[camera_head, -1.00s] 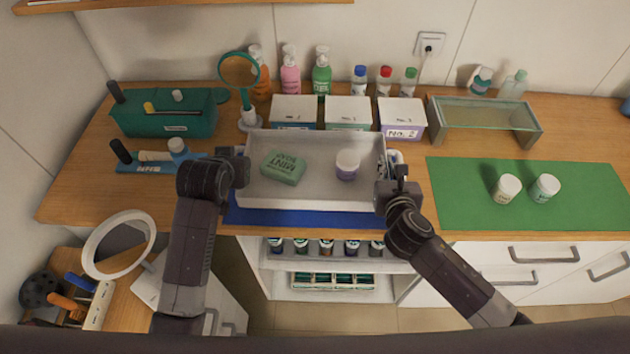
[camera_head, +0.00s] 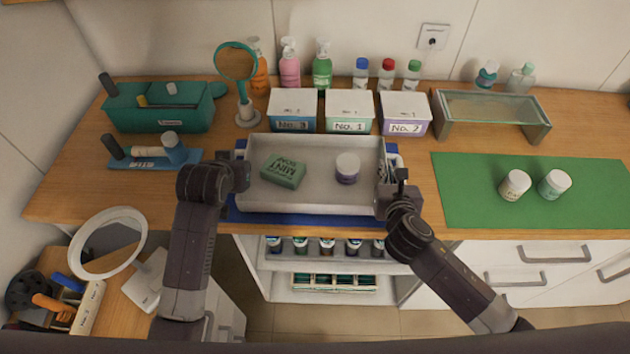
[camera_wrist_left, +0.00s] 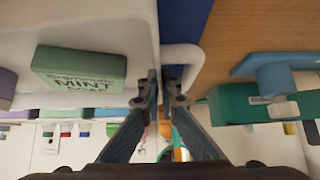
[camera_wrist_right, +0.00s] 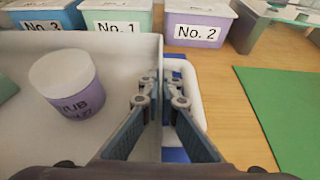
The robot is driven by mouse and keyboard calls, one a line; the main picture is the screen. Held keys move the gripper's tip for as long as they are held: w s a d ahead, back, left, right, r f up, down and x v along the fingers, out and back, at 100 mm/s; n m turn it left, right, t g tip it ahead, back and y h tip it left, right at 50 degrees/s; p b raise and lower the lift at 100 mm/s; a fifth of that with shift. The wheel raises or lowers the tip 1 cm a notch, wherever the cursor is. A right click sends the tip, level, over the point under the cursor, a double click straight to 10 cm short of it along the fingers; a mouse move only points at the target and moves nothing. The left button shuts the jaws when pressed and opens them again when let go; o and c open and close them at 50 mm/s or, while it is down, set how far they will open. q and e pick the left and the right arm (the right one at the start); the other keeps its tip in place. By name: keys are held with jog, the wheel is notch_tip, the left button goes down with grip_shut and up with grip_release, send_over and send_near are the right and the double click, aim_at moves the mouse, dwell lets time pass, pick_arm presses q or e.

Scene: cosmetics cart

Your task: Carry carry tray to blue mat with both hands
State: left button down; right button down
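The carry tray (camera_head: 315,208), pale grey with side handles, is level over the blue mat (camera_head: 233,216), which shows as a strip along the tray's front and sides. I cannot tell whether the tray touches the mat. A green mint soap (camera_head: 283,171) and a white-lidded purple jar (camera_head: 347,169) stand inside it. My left gripper (camera_head: 240,172) is shut on the tray's left side wall; the left wrist view shows the fingers (camera_wrist_left: 160,88) clasping it beside the handle. My right gripper (camera_head: 385,190) is shut on the right side wall, its fingers also showing in the right wrist view (camera_wrist_right: 160,88).
Numbered boxes (camera_head: 348,112) stand close behind the tray. A round mirror (camera_head: 238,85) and teal caddy (camera_head: 160,108) are at the left.

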pick_arm(q)
jog(key=shift+f+b, duration=0.4)
jog(key=shift+f, duration=0.1)
pick_arm(e)
jog(key=shift+f, duration=0.5)
pick_arm(q)
jog(key=c, duration=2.2)
grip_release()
jog(key=shift+r, duration=0.1)
pick_arm(e)
jog(key=c, duration=2.2)
grip_release()
jog(key=shift+r, duration=0.1)
pick_arm(q)
jog(key=shift+o, duration=0.2)
pick_arm(e)
jog(key=shift+o, duration=0.2)
pick_arm(q)
jog(key=shift+r+p, duration=0.1)
jog(key=shift+p, duration=0.2)
pick_arm(e)
jog(key=shift+r, duration=0.1)
